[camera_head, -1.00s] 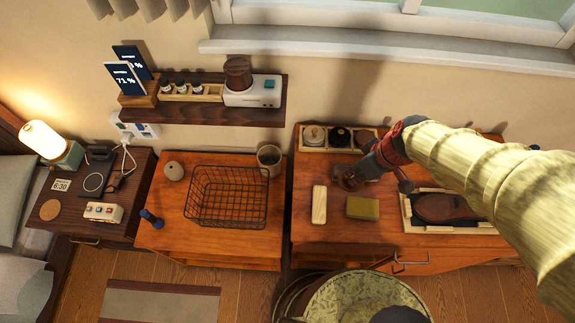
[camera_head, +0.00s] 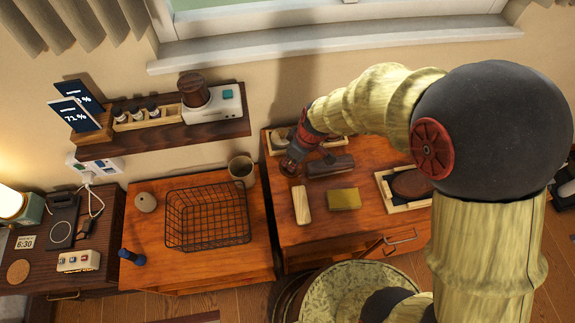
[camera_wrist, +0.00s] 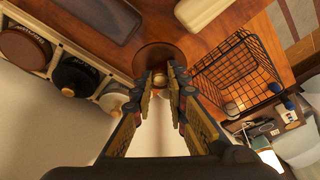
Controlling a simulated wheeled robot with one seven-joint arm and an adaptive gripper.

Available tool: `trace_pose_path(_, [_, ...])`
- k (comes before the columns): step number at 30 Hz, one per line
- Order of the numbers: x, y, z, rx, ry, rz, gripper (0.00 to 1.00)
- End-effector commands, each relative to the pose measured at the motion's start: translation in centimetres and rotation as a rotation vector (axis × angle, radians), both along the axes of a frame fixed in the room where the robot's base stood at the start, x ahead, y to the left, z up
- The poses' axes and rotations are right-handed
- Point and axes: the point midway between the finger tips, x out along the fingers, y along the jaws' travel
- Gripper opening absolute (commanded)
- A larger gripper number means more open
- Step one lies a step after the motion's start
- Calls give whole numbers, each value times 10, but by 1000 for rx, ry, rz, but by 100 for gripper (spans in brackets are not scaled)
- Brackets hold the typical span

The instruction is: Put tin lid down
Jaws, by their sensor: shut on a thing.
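The tin lid (camera_wrist: 158,56) is a round brown disc with a small brass-coloured knob in the wrist view. My gripper (camera_wrist: 160,84) is shut on the knob; its fingers cover part of the lid. A wooden tray (camera_wrist: 75,42) there holds a brown tin (camera_wrist: 25,46), a black tin (camera_wrist: 74,76) and a pale tin (camera_wrist: 112,101), partly hidden by my gripper. I cannot tell whether the lid touches the dresser.
A dark brush (camera_head: 331,166), a pale wooden block (camera_head: 301,205) and an olive block (camera_head: 344,199) lie on the right dresser (camera_head: 280,228). A shoe tray (camera_head: 386,186) is to their right. A wire basket (camera_head: 207,216) and a cup (camera_head: 241,168) stand on the left dresser.

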Motion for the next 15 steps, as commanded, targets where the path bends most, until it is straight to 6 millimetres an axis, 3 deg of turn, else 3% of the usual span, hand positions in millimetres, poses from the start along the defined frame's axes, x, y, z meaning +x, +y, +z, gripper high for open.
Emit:
trace_pose_path(3, [8,8,-14,0,0,1,1])
trace_pose_path(11, [16,16,-28,0,0,1,1])
trace_pose_path(15, [15,15,-49,0,1,0,1])
